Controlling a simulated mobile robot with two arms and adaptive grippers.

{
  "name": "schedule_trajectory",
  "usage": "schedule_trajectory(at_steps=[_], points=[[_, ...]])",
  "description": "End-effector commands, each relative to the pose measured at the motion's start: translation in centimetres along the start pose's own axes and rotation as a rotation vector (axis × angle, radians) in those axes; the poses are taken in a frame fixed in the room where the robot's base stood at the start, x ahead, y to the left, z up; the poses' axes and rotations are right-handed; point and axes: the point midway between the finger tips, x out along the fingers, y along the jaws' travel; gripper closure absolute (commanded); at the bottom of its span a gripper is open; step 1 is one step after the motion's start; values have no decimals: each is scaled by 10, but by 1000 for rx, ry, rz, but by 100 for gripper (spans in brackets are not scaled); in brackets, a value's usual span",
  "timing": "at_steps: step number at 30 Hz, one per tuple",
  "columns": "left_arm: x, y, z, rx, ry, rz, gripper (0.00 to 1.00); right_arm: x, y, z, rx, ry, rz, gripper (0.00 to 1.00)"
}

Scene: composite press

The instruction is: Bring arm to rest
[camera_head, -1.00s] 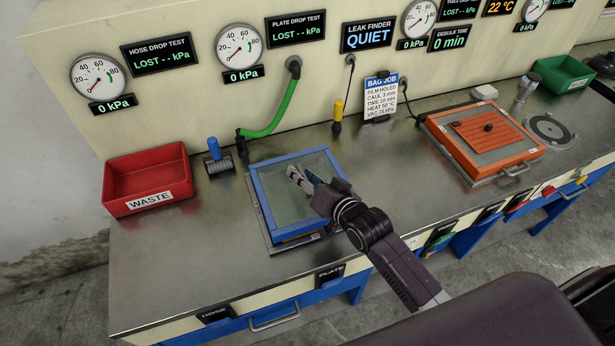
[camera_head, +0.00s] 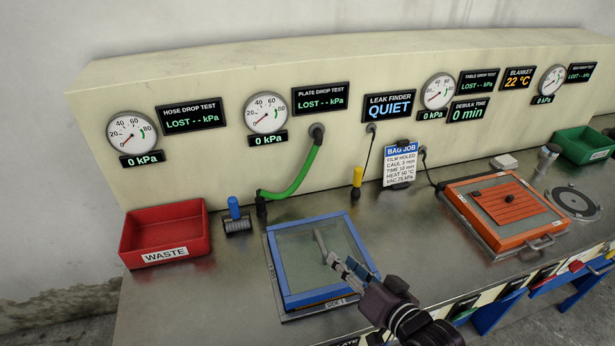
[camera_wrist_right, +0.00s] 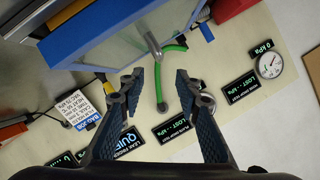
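My right gripper (camera_head: 345,268) is over the right front part of the blue-framed clear panel (camera_head: 277,262) on the bench. Its fingers are apart and nothing is between them. In the right wrist view my right gripper (camera_wrist_right: 158,85) shows two separated blue-grey fingers. My left gripper is in neither view.
An orange plate (camera_head: 507,203) lies to the right. Bare bench (camera_head: 400,235) lies between panel and orange plate.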

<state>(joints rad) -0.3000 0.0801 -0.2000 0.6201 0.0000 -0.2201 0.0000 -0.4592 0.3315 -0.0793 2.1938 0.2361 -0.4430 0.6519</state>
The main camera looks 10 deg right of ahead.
Motion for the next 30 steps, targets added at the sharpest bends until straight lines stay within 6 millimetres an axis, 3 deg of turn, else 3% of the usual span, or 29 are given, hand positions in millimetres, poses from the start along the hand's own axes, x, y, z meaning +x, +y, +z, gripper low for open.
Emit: schedule_trajectory(at_steps=[5, 11, 18, 30], points=[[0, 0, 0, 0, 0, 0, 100, -2, 2, 7, -20, -24, 19, 69], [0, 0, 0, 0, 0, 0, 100, -20, 16, 47, -154, -190, 132, 69], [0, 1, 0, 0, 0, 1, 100, -71, 39, 104, -363, -492, 278, 69], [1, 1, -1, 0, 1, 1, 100, -160, 59, 157, -550, -891, 373, 69]])
